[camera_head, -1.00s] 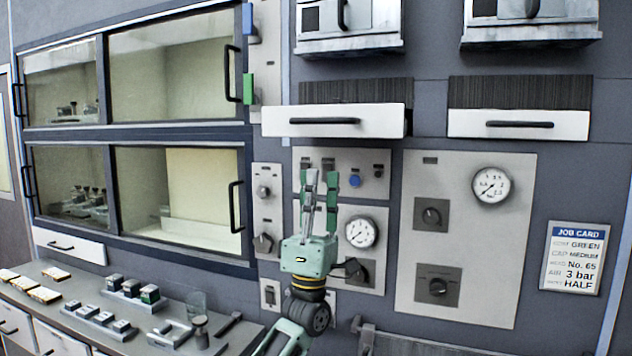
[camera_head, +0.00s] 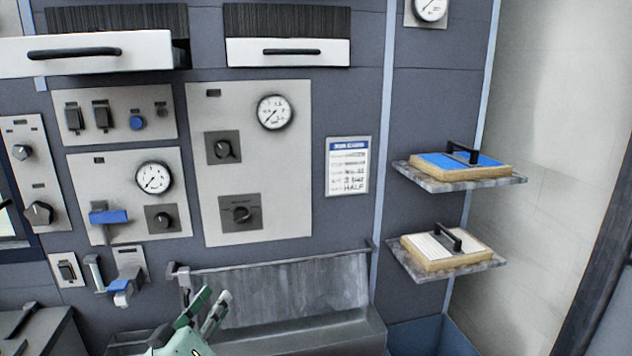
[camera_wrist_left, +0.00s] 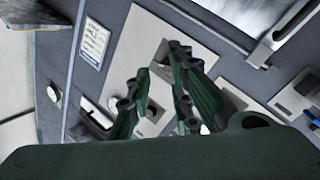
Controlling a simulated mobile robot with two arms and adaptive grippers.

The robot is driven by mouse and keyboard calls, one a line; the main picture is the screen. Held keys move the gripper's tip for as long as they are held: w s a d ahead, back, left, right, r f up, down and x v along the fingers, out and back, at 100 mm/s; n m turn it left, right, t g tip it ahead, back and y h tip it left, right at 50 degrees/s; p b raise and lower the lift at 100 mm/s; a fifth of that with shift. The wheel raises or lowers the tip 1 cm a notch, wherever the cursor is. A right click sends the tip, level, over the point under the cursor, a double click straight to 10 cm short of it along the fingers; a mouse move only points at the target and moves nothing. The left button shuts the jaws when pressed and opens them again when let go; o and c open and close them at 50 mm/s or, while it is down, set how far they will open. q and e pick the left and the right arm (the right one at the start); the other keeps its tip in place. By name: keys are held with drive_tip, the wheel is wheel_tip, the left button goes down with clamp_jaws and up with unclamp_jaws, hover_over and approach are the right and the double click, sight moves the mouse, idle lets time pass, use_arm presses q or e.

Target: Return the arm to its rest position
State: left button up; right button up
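My left gripper (camera_head: 213,300) is at the bottom of the head view, pale green. Its fingers point up and to the right, in front of the grey metal trough. In the left wrist view its two dark green fingers (camera_wrist_left: 158,66) stand apart with nothing between them. The control panel lies beyond them there, seen tilted. The left forearm is cut off by the lower edge of the head view. My right gripper is in neither current view.
The trough (camera_head: 290,295) juts from the wall behind the gripper. Blue-handled levers (camera_head: 108,217) are to its left. A panel with a gauge (camera_head: 273,112) and a job card (camera_head: 347,167) are above. Two shelves (camera_head: 445,268) at right hold framed pads. A counter edge is lower left.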

use_arm(q)
drive_tip(key=s+d+f+m+g+y, duration=0.1)
drive_tip(key=s+d+f+m+g, duration=0.1)
drive_tip(key=s+f+g, duration=0.55)
drive_tip(key=s+a+f+m+g+y, duration=0.1)
drive_tip(key=s+f+g, duration=0.1)
drive_tip(key=s+f, duration=0.5)
drive_tip(key=s+f+m+g+y, duration=0.1)
drive_tip(key=s+f+m+g, duration=0.2)
drive_tip(key=s, duration=0.8)
drive_tip(key=s+a+f+g+y, duration=0.1)
drive_tip(key=s+f+g, duration=0.1)
drive_tip(key=s+f, duration=0.55)
drive_tip(key=s+f+g, duration=0.2)
drive_tip(key=s+f, duration=0.1)
drive_tip(key=f, duration=2.1)
drive_tip(key=s+a+f, duration=0.3)
drive_tip(key=s+f, duration=1.4)
drive_tip(key=shift+s+m+g, duration=0.3)
drive_tip(key=shift+s+g, duration=0.05)
drive_tip(key=shift+a, duration=0.1)
